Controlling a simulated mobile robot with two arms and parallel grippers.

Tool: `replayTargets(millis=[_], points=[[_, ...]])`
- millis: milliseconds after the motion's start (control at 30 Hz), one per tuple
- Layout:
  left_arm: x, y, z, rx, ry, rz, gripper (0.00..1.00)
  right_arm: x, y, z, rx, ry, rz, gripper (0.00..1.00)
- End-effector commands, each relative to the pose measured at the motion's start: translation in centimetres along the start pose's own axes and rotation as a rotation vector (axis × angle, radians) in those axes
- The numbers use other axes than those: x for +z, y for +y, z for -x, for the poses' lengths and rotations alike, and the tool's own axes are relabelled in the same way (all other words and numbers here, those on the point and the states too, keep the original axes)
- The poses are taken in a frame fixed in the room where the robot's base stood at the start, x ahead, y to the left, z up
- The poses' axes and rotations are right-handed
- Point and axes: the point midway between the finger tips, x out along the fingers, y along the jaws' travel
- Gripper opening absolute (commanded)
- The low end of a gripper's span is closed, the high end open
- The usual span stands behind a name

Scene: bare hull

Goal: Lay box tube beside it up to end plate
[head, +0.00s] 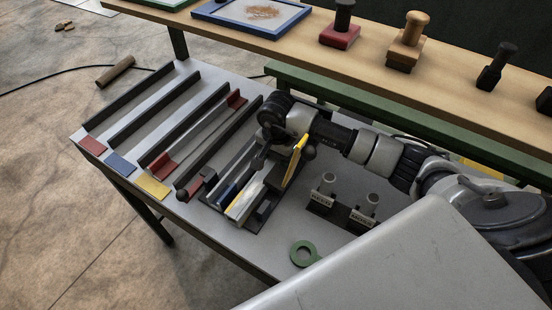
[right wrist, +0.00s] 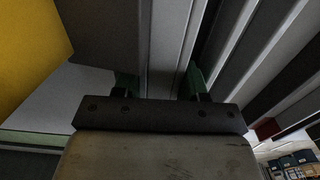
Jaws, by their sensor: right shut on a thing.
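My right gripper (head: 262,160) reaches in from the right over a dark fixture (head: 262,216) on the grey bench. In the right wrist view the green-padded fingers (right wrist: 160,85) are shut on a pale metal box tube (right wrist: 172,45), one on each side. In the head view a pale tube (head: 243,203) lies lengthwise in the fixture, beside a strip with a blue part (head: 228,193). My gripper partly hides the tubes' far ends. I cannot tell which part is the end plate, or whether the held tube touches it. My left gripper is not in view.
A yellow plate (head: 294,160) stands tilted close to my right gripper. Dark rails (head: 150,108) with red, blue and yellow tags lie to the left. Two labelled knobs (head: 326,187) (head: 364,210) and a green ring (head: 304,253) sit to the right. A wooden shelf (head: 285,43) runs behind.

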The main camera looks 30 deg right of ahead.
Motion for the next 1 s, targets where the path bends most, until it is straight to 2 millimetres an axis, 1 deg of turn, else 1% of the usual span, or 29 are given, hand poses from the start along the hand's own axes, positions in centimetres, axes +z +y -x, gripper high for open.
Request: replayTargets(millis=[600, 633, 800, 1000], points=[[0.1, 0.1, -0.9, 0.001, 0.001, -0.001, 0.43, -1.3, 0.0, 0.0, -0.002, 0.001, 0.000, 0.07], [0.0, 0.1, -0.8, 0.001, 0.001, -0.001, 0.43, -1.2, 0.0, 0.1, -0.002, 0.000, 0.001, 0.47], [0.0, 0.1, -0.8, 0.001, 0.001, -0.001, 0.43, -1.2, 0.0, 0.1, -0.001, 0.000, 0.001, 0.72], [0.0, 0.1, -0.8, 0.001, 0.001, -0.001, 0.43, -1.1, 0.0, -0.1, 0.001, -0.001, 0.001, 0.72]])
